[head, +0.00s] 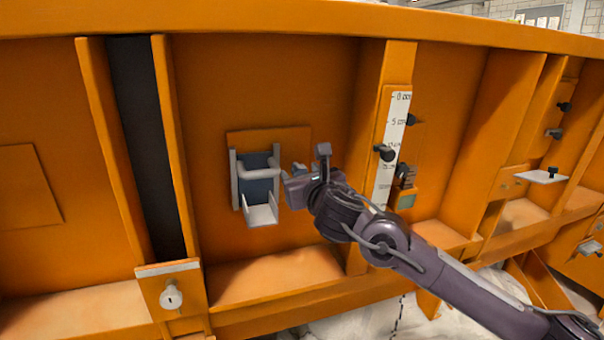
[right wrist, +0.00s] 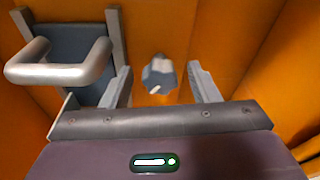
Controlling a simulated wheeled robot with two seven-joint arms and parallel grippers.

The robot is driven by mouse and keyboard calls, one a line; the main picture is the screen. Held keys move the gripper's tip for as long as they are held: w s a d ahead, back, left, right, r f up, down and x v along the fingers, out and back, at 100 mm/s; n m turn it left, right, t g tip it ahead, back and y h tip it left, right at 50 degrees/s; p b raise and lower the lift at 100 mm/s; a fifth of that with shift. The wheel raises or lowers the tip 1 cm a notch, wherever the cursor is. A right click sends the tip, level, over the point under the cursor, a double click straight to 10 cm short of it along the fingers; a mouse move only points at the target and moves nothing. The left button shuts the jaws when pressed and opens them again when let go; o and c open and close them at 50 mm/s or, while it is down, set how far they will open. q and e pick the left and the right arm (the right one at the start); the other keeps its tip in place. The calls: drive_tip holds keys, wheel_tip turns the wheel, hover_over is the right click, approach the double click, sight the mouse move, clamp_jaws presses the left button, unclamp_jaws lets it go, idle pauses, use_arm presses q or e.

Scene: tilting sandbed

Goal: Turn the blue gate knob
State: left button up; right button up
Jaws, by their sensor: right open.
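The gate knob (right wrist: 158,74) is a small grey-blue knob with a pale mark, on the orange wall right of the gate in the right wrist view. In the head view it is mostly or wholly hidden by my right gripper (head: 293,184). The gate (head: 259,188) is a dark blue panel between grey side rails, with a grey bar handle (right wrist: 72,70) and a grey spout below. My right gripper is open. In the right wrist view its two fingers stand apart on either side of the knob; I cannot tell whether they touch it. My left gripper is not in view.
A white depth scale (head: 391,150) with a black knob (head: 385,152) is on the post to the right. A silver knob (head: 171,297) is on a bracket at lower left. An orange ledge (head: 275,277) runs below the gate. The gate handle sticks out close to my left-hand finger.

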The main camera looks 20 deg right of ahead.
drive_tip(key=c, duration=1)
drive_tip(key=shift+o, duration=0.2)
